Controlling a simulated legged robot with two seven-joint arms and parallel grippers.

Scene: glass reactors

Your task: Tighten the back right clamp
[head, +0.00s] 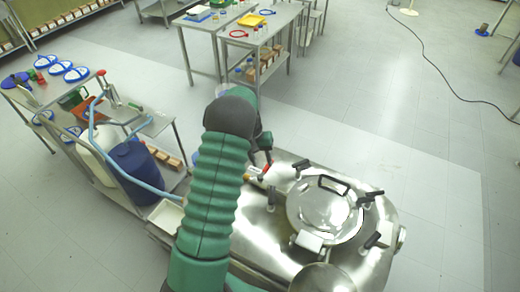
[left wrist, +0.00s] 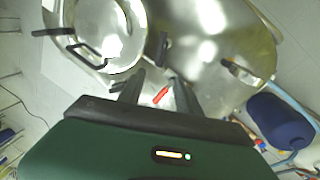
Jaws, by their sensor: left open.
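A round steel reactor lid (head: 325,212) with a black-framed handle (head: 334,184) sits on the steel vessel in the head view. Clamps with black handles stand around its rim: one at the back (head: 302,166), one at the back right (head: 371,197), one at the front right (head: 372,240). My left gripper (head: 266,158) is beyond and left of the lid, partly hidden by my green arm. In the left wrist view its two fingers (left wrist: 157,92) are apart, with a red handle (left wrist: 160,96) showing between them. Contact cannot be told. My right gripper is not in view.
A cart at the left carries a blue drum (head: 137,170), a pale blue hose (head: 97,130) and tools. A steel table (head: 262,42) with small items stands at the back. A black cable (head: 432,62) lies on the floor. The floor right of the vessel is clear.

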